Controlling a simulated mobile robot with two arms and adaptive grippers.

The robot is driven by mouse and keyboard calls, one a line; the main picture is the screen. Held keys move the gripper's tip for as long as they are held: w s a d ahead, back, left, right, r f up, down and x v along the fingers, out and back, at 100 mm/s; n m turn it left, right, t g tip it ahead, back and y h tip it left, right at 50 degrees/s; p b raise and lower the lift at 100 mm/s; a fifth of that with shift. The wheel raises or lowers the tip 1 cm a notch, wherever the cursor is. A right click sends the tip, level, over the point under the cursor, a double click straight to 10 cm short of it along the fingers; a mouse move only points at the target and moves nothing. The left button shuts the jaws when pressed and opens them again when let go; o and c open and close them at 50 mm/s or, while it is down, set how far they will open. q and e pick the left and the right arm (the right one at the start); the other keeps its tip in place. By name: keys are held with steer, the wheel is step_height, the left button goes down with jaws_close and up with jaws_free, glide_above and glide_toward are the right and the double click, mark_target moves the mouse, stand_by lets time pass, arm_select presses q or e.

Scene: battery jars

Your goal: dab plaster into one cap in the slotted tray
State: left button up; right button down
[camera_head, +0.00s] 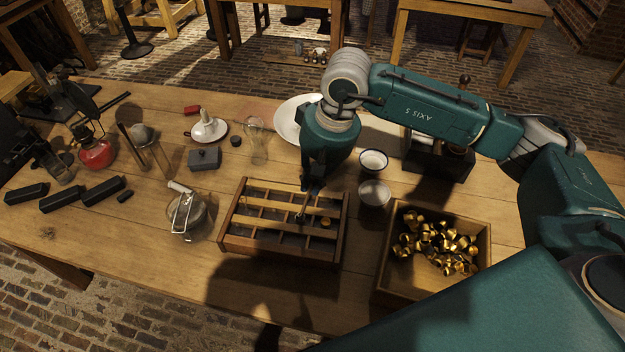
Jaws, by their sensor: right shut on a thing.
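The slotted tray (232,241) is a wooden box with several compartments at the middle of the table. A small golden cap (325,221) shows in a compartment on its right side. My right gripper (311,186) is over the tray's back right part, pointing down, shut on a thin dark tool (301,213). The tool slants down to the left into the tray; whether its tip touches a cap is too small to tell. My left gripper is not in view.
A wooden box (383,272) of golden caps (437,246) stands right of the tray. A glass jar with a wire clip (186,215) is close on the left. A white plate (291,122) lies behind my right wrist. A dark block stand (440,165) is at the back right.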

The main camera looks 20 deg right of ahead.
steer(key=shift+r+p, duration=1.3)
steer(key=shift+r, duration=2.4)
